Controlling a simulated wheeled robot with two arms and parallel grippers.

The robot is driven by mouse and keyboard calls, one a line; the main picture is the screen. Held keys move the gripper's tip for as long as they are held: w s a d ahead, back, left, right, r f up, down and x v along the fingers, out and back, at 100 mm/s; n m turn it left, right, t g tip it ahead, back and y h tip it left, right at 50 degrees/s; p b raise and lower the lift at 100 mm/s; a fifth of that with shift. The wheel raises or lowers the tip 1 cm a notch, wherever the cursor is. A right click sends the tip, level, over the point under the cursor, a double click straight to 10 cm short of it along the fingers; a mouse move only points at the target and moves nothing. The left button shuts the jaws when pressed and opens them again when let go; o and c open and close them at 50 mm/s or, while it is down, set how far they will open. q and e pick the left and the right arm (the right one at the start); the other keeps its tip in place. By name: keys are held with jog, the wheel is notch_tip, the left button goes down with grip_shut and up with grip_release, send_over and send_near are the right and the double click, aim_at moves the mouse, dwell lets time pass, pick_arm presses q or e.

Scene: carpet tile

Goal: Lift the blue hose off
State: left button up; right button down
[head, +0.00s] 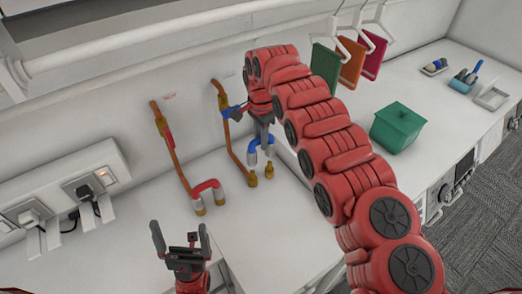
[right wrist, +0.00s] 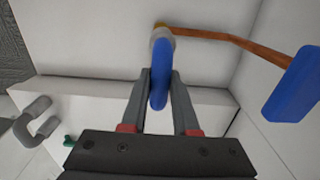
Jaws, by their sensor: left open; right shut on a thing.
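The blue hose (head: 262,143) is a short U-shaped piece with grey ends at the back wall. It also shows in the right wrist view (right wrist: 159,88), between my right gripper's fingers. My right gripper (head: 262,122) is shut on it from above. In the head view its grey ends sit just above two brass stubs (head: 269,171), with a small gap seeming to show. In the right wrist view one grey end lines up with brass behind it; contact there cannot be told. My left gripper (head: 179,242) is open and empty, at the front left of the counter.
A red hose (head: 208,186) bridges two fittings left of the blue one. Copper pipes (head: 172,148) run up the wall; a blue valve handle (right wrist: 295,85) is close by. Sockets with plugs (head: 84,190) are at left. A green box (head: 397,126) stands right, below hanging coloured items (head: 351,62).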

notch_tip(320, 180, up, 4)
jog(key=shift+f+p, duration=0.15)
jog(key=shift+p, duration=0.15)
jog(key=shift+r+p, duration=0.4)
jog(key=shift+r, duration=0.5)
jog(key=shift+r+p, duration=0.75)
jog(key=shift+r, duration=0.4)
jog(key=shift+f, duration=0.15)
